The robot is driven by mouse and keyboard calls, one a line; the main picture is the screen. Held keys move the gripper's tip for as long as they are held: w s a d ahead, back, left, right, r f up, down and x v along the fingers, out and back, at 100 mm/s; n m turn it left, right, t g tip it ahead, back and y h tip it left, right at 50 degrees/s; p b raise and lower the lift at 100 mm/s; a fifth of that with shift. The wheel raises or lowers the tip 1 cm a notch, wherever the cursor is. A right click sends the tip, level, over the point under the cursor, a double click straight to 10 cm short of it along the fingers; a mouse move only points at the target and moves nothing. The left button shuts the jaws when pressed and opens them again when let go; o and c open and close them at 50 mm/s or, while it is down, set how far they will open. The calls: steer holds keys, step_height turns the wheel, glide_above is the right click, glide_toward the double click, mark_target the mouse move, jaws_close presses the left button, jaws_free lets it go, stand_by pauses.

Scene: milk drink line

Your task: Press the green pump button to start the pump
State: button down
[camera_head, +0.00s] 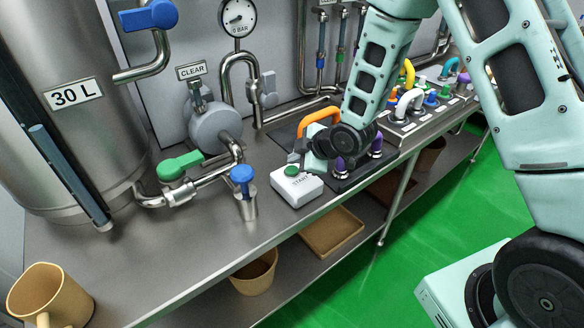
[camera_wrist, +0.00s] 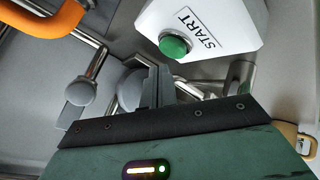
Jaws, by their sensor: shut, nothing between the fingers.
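The green pump button (camera_head: 292,171) sits on top of a white box (camera_head: 297,187) marked START, on the steel bench. The button (camera_wrist: 174,46) and its START box (camera_wrist: 208,24) also show in the wrist view, in the upper middle. My gripper (camera_wrist: 157,75) is shut and empty, its dark fingers showing just below the button in that view. In the head view my gripper (camera_head: 294,157) is just above and behind the button, close to it. I cannot tell whether the fingertips touch the button; a small gap seems to show in the wrist view.
An orange handle (camera_head: 318,120) stands right behind my gripper. Purple-topped fittings (camera_head: 340,165) stand to the right. A blue-topped valve (camera_head: 243,178), a green valve handle (camera_head: 180,164) and the grey pump (camera_head: 216,130) are to the left. A gauge (camera_head: 238,17) marked BAR hangs above.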

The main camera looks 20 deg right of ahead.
mark_target(296, 171)
steer(key=shift+f, duration=0.1)
stand_by(0.3)
steer(key=shift+f+b, duration=0.4)
steer(key=shift+b, duration=0.15)
steer(key=shift+f+b, duration=0.45)
stand_by(0.5)
steer(key=shift+r, duration=0.2)
steer(key=shift+r+p, duration=0.6)
steer(key=shift+r, duration=0.15)
step_height(296, 171, up, 6)
steer(key=p, duration=0.4)
stand_by(0.5)
